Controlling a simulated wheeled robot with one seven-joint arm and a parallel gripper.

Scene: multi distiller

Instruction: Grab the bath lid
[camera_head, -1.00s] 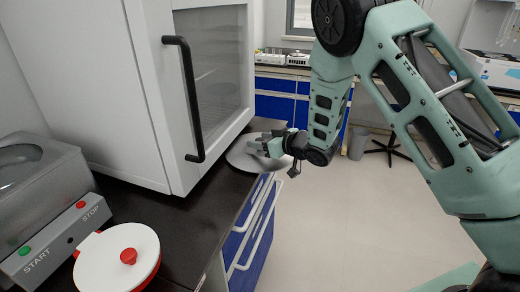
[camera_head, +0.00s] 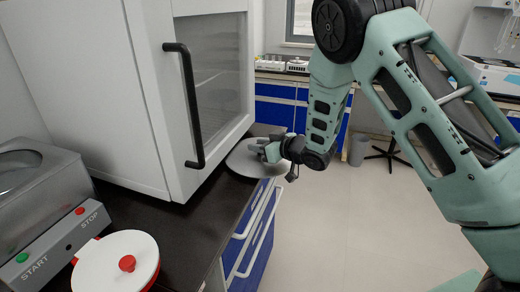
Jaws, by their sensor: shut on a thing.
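The bath lid (camera_head: 243,164) is a round, flat grey disc at the counter's right edge, just right of the white cabinet. My gripper (camera_head: 262,149) reaches in from the right and is shut on the lid near its top. The gripper hides the part it grips. The lid looks roughly level, and I cannot tell whether it touches the counter.
A white cabinet (camera_head: 90,90) with a black handle (camera_head: 190,110) stands left of the lid. A steel bath (camera_head: 40,190) with START and STOP buttons and a white round lid with a red knob (camera_head: 115,268) are at lower left. Open floor (camera_head: 350,230) lies right.

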